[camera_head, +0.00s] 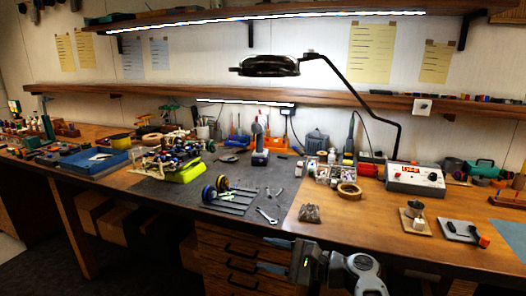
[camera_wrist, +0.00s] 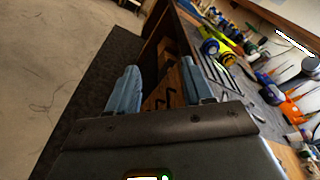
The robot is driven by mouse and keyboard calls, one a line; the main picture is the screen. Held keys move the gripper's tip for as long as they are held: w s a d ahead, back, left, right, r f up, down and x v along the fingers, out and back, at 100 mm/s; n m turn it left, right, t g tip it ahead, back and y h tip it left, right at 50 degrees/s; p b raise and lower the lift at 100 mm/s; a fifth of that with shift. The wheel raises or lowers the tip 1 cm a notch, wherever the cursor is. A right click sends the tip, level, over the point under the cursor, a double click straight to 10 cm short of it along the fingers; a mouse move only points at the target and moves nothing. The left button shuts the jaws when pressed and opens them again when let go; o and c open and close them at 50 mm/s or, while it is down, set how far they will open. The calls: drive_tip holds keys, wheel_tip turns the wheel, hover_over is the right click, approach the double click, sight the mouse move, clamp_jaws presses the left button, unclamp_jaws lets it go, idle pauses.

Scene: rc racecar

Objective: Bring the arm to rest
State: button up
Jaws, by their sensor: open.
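My gripper (camera_head: 272,256) is in front of the workbench's front edge, before the drawers, in the head view. Its jaws point left and are spread apart with nothing between them. In the wrist view the two blue-grey fingers of my gripper (camera_wrist: 160,85) are apart and empty, with the bench's side and drawers behind them. My arm comes in from the lower right in the head view; most of it is out of frame.
The workbench (camera_head: 290,222) carries a dark mat (camera_head: 262,182) with wheels and rods (camera_head: 222,193), a wrench (camera_head: 267,216), a tape roll (camera_head: 349,191) and a soldering station (camera_head: 415,179). A lamp arm (camera_head: 398,140) stands over it. Floor (camera_wrist: 50,50) is free beside the bench.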

drive_tip(key=s+d+f+n+t+h, duration=0.1)
drive_tip(key=s+d+f+h, duration=0.4)
drive_tip(key=s+d+f, duration=0.4)
drive_tip(key=s+d+f+n+t+h, duration=0.15)
drive_tip(key=s+d+f+h, duration=0.35)
drive_tip(key=s+f, duration=0.5)
drive_tip(key=s+d+f+n+h, duration=0.2)
drive_tip(key=s+d, duration=0.4)
drive_tip(key=s, duration=0.2)
drive_tip(key=s+d+r+n+t+h, duration=0.1)
drive_tip(key=s+r+n, duration=0.15)
drive_tip(key=s, duration=0.55)
drive_tip(key=s+d+r+n+t+h, duration=0.1)
drive_tip(key=s+r+t+h, duration=0.1)
drive_tip(key=s+r, duration=0.35)
drive_tip(key=s+a+r+n+t, duration=0.1)
drive_tip(key=s+r+n, duration=0.2)
drive_tip(key=s+r, duration=0.3)
drive_tip(key=s+a+r+n+t, duration=0.1)
drive_tip(key=s+r+n, duration=0.2)
drive_tip(key=s+r, duration=0.4)
wheel_tip(320, 180, up, 5)
drive_tip(key=shift+a+f+n, duration=0.1)
drive_tip(key=shift+a+n, duration=0.2)
drive_tip(key=shift+s+t, duration=0.1)
drive_tip(key=shift+t, duration=0.15)
